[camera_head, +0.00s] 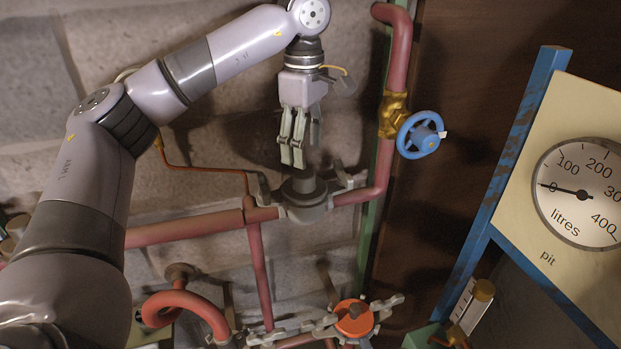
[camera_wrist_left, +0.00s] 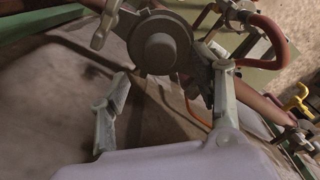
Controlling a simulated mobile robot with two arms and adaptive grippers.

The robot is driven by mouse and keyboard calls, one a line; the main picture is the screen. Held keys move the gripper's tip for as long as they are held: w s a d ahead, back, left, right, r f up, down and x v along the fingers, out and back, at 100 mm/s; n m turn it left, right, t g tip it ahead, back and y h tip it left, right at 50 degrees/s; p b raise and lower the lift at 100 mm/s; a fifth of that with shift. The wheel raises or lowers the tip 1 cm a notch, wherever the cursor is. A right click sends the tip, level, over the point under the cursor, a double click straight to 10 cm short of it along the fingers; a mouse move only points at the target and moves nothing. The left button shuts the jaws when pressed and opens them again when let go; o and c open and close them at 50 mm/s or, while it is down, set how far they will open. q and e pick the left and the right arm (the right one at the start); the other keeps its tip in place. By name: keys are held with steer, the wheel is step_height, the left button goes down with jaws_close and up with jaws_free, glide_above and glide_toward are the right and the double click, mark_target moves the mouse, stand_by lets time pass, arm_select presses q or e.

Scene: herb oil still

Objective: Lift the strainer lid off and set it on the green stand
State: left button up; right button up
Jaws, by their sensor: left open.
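The strainer lid appears to be the dark grey round cap with a raised knob (camera_head: 303,186), sitting on the strainer body in the red pipe line. It also shows in the wrist view (camera_wrist_left: 160,48), seen knob-on. My left gripper (camera_head: 293,157) hangs just above the cap, pointing down, open and with nothing between its fingers. In the wrist view its fingers (camera_wrist_left: 168,88) are spread, with the cap beyond their tips. A green block (camera_head: 424,336) at the bottom edge may be the green stand; it is partly cut off. My right gripper is not in view.
Grey clamp arms (camera_head: 350,181) stick out beside the cap. A blue handwheel valve (camera_head: 421,135) is on the red pipe at right. An orange round fitting (camera_head: 353,317) sits below. A litres gauge (camera_head: 583,193) on a blue frame stands at the far right.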

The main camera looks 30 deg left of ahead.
mark_target(304, 173)
arm_select(q)
steer(key=shift+f+p, duration=0.4)
steer(key=shift+f, duration=0.5)
steer(key=f+p, duration=0.1)
steer(key=f, duration=0.1)
steer(key=f+p, duration=0.1)
steer(key=f, duration=0.1)
steer(key=shift+a+f, duration=0.2)
steer(key=shift+f, duration=0.05)
steer(key=shift+f+p, duration=0.3)
steer(key=shift+f, duration=0.15)
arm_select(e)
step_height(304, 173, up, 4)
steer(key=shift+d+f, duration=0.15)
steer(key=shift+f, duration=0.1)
arm_select(q)
steer(key=shift+d, duration=0.1)
steer(key=shift+c, duration=0.3)
steer(key=c, duration=0.5)
jaws_close()
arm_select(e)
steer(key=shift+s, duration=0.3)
arm_select(q)
steer(key=shift+r, duration=0.1)
